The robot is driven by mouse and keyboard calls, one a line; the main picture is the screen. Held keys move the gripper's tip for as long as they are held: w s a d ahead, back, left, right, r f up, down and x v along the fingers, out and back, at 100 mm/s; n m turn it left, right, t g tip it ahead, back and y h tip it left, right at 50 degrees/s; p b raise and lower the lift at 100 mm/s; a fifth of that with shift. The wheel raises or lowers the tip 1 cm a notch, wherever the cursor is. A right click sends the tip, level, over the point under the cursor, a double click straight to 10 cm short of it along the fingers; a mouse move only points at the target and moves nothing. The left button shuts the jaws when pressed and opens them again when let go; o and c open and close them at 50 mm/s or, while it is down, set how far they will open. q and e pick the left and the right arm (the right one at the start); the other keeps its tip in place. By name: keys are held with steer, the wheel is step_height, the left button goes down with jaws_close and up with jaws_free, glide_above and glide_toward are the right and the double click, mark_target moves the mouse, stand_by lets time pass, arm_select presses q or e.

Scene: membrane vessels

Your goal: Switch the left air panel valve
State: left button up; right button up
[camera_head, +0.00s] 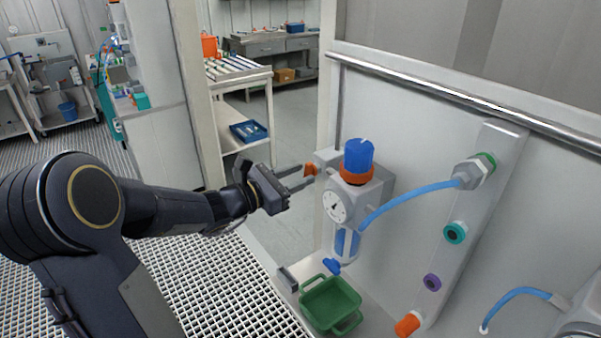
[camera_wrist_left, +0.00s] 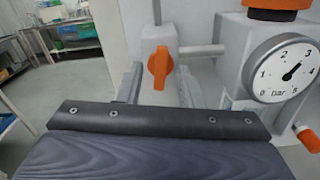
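The left air panel valve shows as a small orange handle (camera_head: 310,169) on a grey block, left of the regulator (camera_head: 357,190) with its blue knob, orange ring and gauge. In the left wrist view the orange handle (camera_wrist_left: 160,67) stands roughly upright. My left gripper (camera_head: 306,176) is open. Its fingers reach toward the handle, one on each side of it in the left wrist view (camera_wrist_left: 158,84). I cannot tell whether a finger touches the handle. The gauge (camera_wrist_left: 284,68) is close on the right in that view. My right gripper is not in view.
A green tray (camera_head: 330,304) lies below the regulator. A blue hose (camera_head: 410,197) runs from the regulator to a manifold (camera_head: 462,220) with coloured ports. A metal rail (camera_head: 460,95) crosses the panel top. A white cart (camera_head: 240,75) stands behind; grating floor lies left.

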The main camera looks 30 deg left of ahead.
arm_select(q)
steer(key=shift+w+d, duration=0.2)
steer(key=shift+w, duration=0.2)
jaws_close()
steer(key=shift+f+m+b, duration=0.2)
steer(key=shift+m+b, duration=0.2)
steer(key=shift+b, duration=0.45)
steer(key=m+b, duration=1.2)
steer(key=b, duration=0.7)
steer(key=shift+f+m+b, duration=0.1)
steer(key=shift+m+b, duration=0.2)
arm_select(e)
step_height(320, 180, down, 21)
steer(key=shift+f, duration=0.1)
arm_select(q)
steer(key=shift+r+m+b, duration=0.2)
steer(key=shift+m+b, duration=1.2)
steer(key=shift+b, duration=0.1)
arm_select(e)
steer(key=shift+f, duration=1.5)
